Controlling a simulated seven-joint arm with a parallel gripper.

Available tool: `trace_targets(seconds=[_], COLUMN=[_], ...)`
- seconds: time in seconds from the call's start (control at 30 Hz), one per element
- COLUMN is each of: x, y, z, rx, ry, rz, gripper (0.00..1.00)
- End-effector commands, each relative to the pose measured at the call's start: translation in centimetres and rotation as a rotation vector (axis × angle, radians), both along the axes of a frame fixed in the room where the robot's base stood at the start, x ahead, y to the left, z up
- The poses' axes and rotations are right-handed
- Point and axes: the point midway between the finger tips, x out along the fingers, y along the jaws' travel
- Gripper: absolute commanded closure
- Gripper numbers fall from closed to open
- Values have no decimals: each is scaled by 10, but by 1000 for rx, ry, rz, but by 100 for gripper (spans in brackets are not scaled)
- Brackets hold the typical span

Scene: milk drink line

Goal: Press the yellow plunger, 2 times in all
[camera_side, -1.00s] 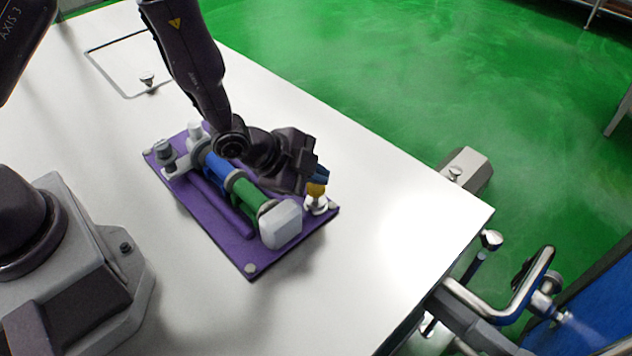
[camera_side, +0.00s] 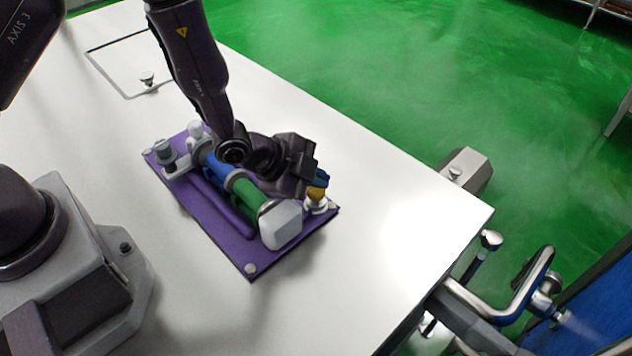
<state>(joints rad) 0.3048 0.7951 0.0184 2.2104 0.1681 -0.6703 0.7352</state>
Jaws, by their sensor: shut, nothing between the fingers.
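The yellow plunger (camera_side: 316,194) stands on a white base near the right corner of the purple board (camera_side: 241,256). My gripper (camera_side: 321,178) is shut and empty. Its blue fingertips are right at the plunger's top and partly hide it. They look to be touching it or very close; I cannot tell which, nor how far the plunger is pressed down.
Beside the plunger, the board carries a green and blue cylinder (camera_side: 246,195) with a white end block (camera_side: 281,226). White and grey fittings (camera_side: 166,152) stand at the board's far left. The white table (camera_side: 390,220) is clear to the right.

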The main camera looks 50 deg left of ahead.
Motion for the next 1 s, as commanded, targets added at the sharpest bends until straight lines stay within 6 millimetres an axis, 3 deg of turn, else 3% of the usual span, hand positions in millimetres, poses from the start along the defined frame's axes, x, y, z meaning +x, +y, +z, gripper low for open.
trace_targets(seconds=[1.0], x=[1], y=[0], z=[-15], rx=[5], ry=[-1], rz=[-2], gripper=[100])
